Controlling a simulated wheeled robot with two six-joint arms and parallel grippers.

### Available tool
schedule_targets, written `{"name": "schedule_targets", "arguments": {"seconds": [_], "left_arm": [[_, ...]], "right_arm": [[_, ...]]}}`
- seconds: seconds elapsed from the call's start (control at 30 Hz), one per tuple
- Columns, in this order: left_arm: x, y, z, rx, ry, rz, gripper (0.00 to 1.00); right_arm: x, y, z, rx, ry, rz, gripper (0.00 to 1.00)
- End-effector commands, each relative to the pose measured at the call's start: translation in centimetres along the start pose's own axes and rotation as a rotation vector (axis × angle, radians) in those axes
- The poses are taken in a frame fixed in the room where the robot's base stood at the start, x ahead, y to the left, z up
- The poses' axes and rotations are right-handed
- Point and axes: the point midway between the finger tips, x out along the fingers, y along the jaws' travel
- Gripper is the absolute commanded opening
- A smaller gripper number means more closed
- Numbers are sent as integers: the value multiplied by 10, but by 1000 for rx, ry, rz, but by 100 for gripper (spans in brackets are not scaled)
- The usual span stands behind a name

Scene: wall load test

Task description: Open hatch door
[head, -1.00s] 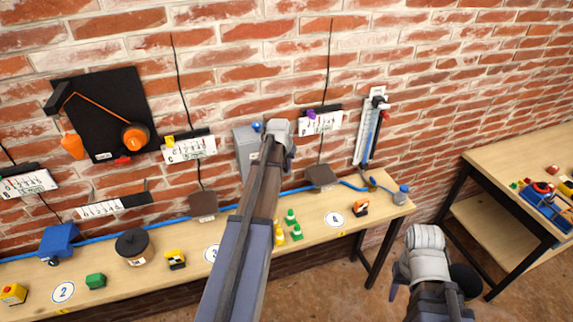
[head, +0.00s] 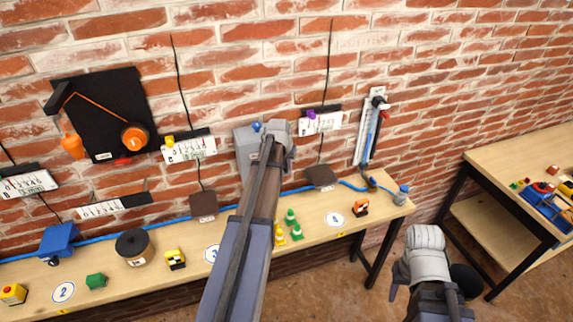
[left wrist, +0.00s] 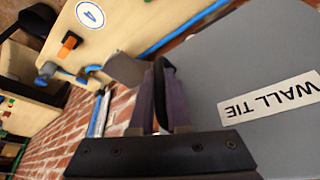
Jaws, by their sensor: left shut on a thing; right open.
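The hatch door is a grey panel on a grey wall box (head: 243,148), mostly behind my left arm in the head view. In the left wrist view the grey hatch door (left wrist: 245,65) fills the right side and bears a "WALL TIE" label (left wrist: 272,98). My left gripper (head: 289,157) is at the door's right side. Its purple fingers (left wrist: 163,90) are shut on a dark handle (left wrist: 160,66) beside the panel; the grip is partly hidden. My right gripper (head: 394,291) is open, low in front of the bench's right end, away from the hatch.
A blue knob (head: 256,127) shows atop the box. A second table (head: 510,165) stands at right, with open floor between.

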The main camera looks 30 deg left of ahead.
Motion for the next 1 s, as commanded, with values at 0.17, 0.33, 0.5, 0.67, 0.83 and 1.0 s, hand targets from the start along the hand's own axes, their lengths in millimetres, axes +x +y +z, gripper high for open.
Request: {"name": "schedule_targets", "arguments": {"seconds": [0.17,0.33,0.5,0.67,0.83,1.0], "left_arm": [[0,0,0,0,0,0,0],[0,0,1,3,0,1,0],[-3,2,8,36,0,16,0],[-10,5,23,119,-2,51,0],[-19,8,46,253,-2,106,0],[-29,7,71,401,-4,169,0]], "right_arm": [[0,0,0,0,0,0,50],[0,0,0,0,0,0,50],[0,0,0,0,0,0,50],[0,0,0,0,0,0,50],[0,0,0,0,0,0,50],[0,0,0,0,0,0,50]]}}
